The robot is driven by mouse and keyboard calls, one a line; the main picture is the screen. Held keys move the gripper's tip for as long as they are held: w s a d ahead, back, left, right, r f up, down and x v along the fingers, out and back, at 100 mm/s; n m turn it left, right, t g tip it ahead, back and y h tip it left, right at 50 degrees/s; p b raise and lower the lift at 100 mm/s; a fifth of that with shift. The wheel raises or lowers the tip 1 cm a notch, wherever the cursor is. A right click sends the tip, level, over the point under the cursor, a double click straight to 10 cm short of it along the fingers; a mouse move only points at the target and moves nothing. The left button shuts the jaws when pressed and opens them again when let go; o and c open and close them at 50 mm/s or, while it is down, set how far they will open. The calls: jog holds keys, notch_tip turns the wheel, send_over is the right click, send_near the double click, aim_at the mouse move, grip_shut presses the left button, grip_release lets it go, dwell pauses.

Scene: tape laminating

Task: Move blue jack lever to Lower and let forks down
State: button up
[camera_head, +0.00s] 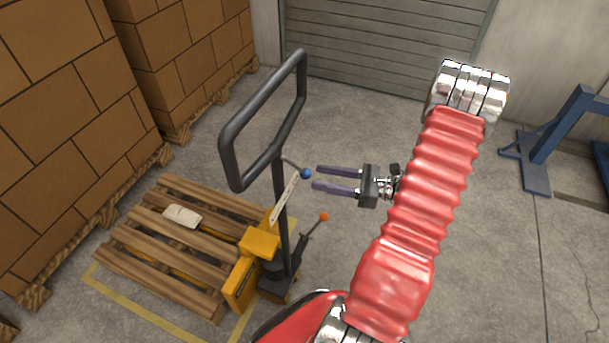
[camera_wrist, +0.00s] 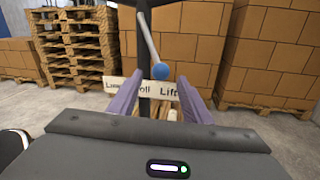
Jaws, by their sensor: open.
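The blue-knobbed jack lever (camera_head: 306,173) sticks out from the upright column of the pallet jack, below its black loop handle (camera_head: 264,119). My gripper (camera_head: 316,178) is open, with its two purple fingers pointing at the lever's blue knob, just to its right. In the wrist view, the blue knob (camera_wrist: 160,71) hangs from a light rod, between and a little beyond the open fingers (camera_wrist: 157,95). A white label (camera_wrist: 163,90) behind it shows "Lift" on the right; its left word is partly hidden by a finger. The yellow jack body (camera_head: 258,246) stands at the pallet, its forks mostly hidden under the slats.
A wooden pallet (camera_head: 155,228) with a whitish object (camera_head: 182,216) lies at left. A second lever with an orange knob (camera_head: 324,216) is low on the jack. Stacked cartons (camera_head: 70,80) stand behind; a blue frame (camera_head: 545,145) stands at right. Floor between is open.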

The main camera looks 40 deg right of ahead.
aim_at(305, 173)
jog(key=x, duration=0.5)
jog(key=shift+w+a, duration=0.25)
jog(key=shift+c, duration=0.4)
grip_shut()
jog(key=shift+a, duration=0.25)
jog(key=shift+d, duration=0.15)
